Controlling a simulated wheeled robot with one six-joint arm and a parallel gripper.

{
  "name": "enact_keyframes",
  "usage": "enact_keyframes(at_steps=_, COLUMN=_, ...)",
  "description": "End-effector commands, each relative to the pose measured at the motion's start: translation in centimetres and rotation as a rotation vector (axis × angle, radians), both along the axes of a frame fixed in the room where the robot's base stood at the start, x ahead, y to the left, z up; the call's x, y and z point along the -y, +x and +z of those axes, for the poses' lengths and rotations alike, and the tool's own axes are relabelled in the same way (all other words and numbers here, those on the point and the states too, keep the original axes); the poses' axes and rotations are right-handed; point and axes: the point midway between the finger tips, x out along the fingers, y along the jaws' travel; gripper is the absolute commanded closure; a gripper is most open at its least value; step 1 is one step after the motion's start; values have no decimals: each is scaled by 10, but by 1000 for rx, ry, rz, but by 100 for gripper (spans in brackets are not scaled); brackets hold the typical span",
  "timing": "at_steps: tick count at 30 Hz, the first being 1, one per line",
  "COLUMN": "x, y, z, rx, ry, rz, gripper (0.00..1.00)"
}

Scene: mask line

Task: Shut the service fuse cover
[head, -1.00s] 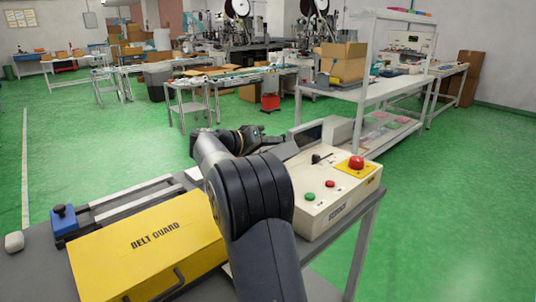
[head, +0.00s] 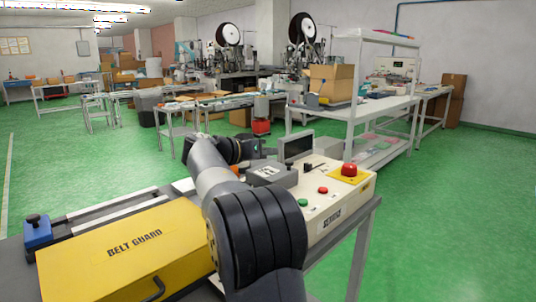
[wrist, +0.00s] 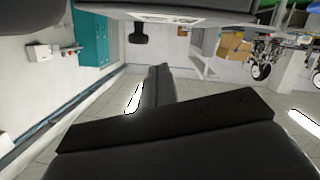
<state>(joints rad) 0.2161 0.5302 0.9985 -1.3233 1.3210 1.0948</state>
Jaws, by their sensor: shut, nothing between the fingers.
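The cream control box (head: 348,200) stands on the bench, with lettering on its front that seems to read SERVICE. An upright dark panel with a light frame (head: 297,147) stands at its back left; it looks like the raised fuse cover, but I cannot be sure. A grey block with a white label (head: 270,172) is just in front and left of the panel. My gripper (head: 258,151) is behind the block, left of the panel, shut and empty. My arm hides part of the box, and I cannot tell whether the gripper touches anything.
The box carries a red mushroom button (head: 348,170), a green button (head: 303,203), a smaller red button (head: 323,190) and a black lever (head: 308,168). A yellow belt guard (head: 125,250) fills the bench left of my arm. Open green floor lies beyond.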

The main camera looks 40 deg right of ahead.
Motion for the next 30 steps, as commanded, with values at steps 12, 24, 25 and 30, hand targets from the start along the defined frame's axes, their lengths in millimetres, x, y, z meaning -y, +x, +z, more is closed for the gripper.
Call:
enact_keyframes(at_steps=12, x=-11, y=0, z=4, rx=1, ry=0, rz=2, gripper=100)
enact_keyframes(at_steps=24, x=-85, y=-4, z=21, rx=1, ry=1, rz=4, gripper=100)
enact_keyframes(at_steps=25, x=-89, y=-4, z=22, rx=1, ry=0, rz=3, gripper=100)
enact_keyframes(at_steps=30, x=-103, y=-5, z=25, rx=0, ry=0, rz=1, gripper=100)
